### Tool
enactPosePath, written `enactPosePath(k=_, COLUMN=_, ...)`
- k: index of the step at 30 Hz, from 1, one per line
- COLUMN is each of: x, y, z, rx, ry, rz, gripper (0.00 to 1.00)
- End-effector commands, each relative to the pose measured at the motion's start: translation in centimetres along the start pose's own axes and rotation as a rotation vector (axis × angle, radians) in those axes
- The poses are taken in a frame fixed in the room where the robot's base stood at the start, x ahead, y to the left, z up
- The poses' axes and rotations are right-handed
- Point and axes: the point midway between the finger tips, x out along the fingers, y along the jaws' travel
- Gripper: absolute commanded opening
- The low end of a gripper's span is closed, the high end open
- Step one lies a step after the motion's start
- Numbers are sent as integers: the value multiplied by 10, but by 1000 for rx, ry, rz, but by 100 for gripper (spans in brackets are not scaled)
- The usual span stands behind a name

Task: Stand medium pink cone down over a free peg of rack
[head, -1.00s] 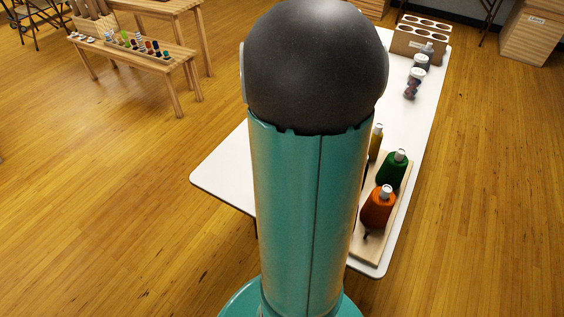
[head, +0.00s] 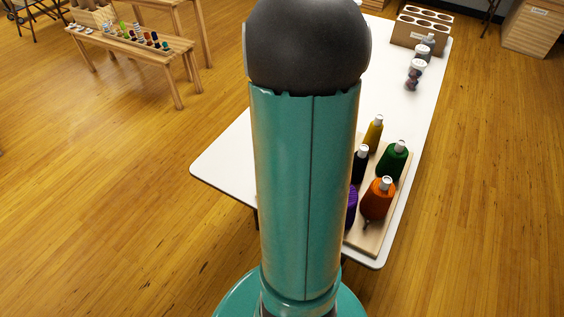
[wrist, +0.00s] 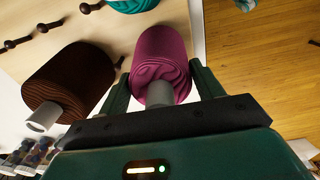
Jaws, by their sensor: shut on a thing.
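In the wrist view a pink cone (wrist: 162,58) sits between the two fingers of my gripper (wrist: 161,88), which is shut on it. The cone's grey tip points toward the camera. Beyond it is a pale wooden surface with several dark pegs; one bare peg (wrist: 49,25) shows at upper left. A brown cone (wrist: 72,80) stands left of my gripper, and a teal cone (wrist: 132,3) is cut off at the top. In the head view the rack (head: 374,241) lies on the white table; my arm hides my gripper and the pink cone there.
On the rack, orange (head: 378,200), green (head: 392,160), yellow (head: 373,134), black (head: 360,165) and purple (head: 351,205) cones stand close together. Jars (head: 415,74) and a box with round holes (head: 420,32) are at the table's far end. A wooden bench (head: 140,52) stands at left.

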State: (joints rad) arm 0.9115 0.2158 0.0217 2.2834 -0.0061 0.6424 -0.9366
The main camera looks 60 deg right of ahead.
Motion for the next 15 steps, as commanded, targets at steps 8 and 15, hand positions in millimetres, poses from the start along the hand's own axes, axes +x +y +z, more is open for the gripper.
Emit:
enactPosePath(k=8, x=6, y=0, z=0, rx=0, ry=1, rz=1, gripper=24)
enactPosePath(k=15, x=6, y=0, z=0, rx=0, ry=1, rz=1, gripper=24)
